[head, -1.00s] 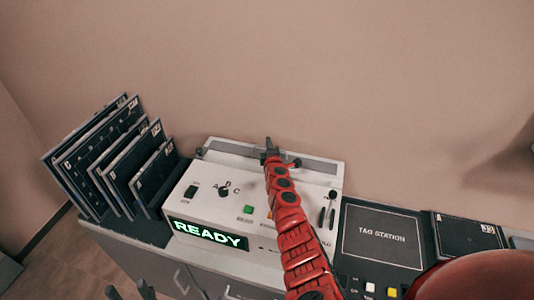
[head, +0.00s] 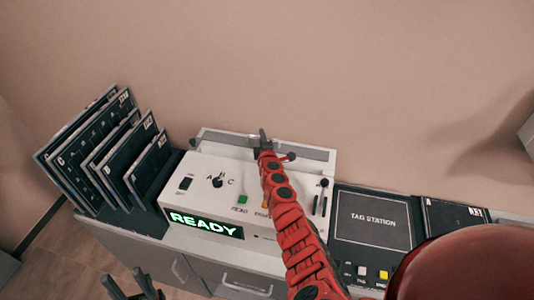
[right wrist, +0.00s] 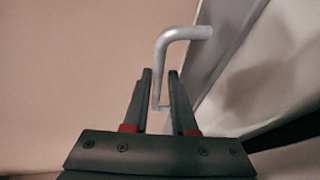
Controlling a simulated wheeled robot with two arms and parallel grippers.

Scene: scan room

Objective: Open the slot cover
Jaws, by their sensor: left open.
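The slot cover (head: 312,153) is a grey strip along the back top of the white scanner box (head: 180,202). My right gripper (head: 264,143) is over the strip's middle, hiding part of it. In the right wrist view, a grey bent handle (right wrist: 182,34) stands out from a grey panel (right wrist: 225,40). My right fingers (right wrist: 160,95) are apart, with the handle's bar showing in the gap between them; I cannot tell whether they touch it. My left gripper (head: 133,282) is open and empty at the lower left, in front of the cabinet.
The scanner has a lit READY display (head: 203,224), a dial (head: 217,182) and a green button (head: 242,199). Several dark plates (head: 95,150) stand in a rack at left. A tag station (head: 372,220) lies at right. The wall is close behind.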

